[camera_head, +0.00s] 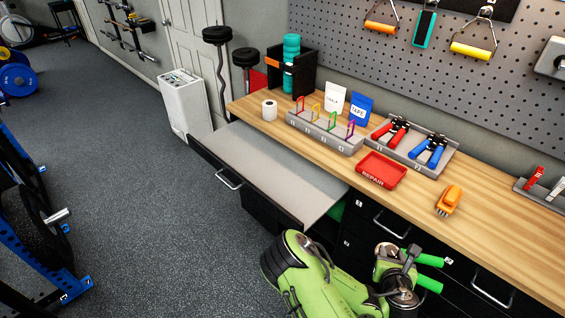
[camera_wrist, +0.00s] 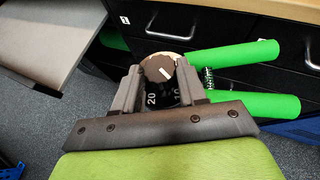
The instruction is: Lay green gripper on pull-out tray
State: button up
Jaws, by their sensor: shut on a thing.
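The green gripper, a hand-grip trainer with two green handles (camera_head: 426,259), is held in my gripper (camera_head: 397,275). In the wrist view its round dial end sits between my two fingers (camera_wrist: 160,88), and its handles (camera_wrist: 235,53) stick out to the right with a spring between them. It is in the air in front of the black drawers. The pull-out tray (camera_head: 265,165) is a flat grey board drawn out from under the bench, to the left of my gripper. Its top is bare. Its edge also shows at upper left in the wrist view (camera_wrist: 45,40).
The wooden bench (camera_head: 480,225) holds a red REPAIR tray (camera_head: 382,170), an orange clip-like object (camera_head: 449,200), a rack of coloured loops (camera_head: 325,133) and a holder with red and blue grippers (camera_head: 412,147). Drawer handles (camera_head: 391,226) jut out.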

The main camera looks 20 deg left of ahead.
aim_at(282, 167)
jog(key=j+u, duration=0.1)
jog(key=u, duration=0.7)
jog(key=i+j+u, duration=0.1)
jog(key=u, duration=0.3)
jog(key=i+j+u, duration=0.1)
jog(key=u, duration=0.2)
jog(key=i+u, duration=0.1)
jog(key=u, duration=0.25)
jog(key=i+z, duration=0.4)
jog(key=i+u, duration=0.15)
jog(key=u, duration=0.25)
jog(key=i+u, duration=0.2)
jog(key=u, duration=0.2)
jog(key=i+l+u, duration=0.15)
jog(key=u, duration=1)
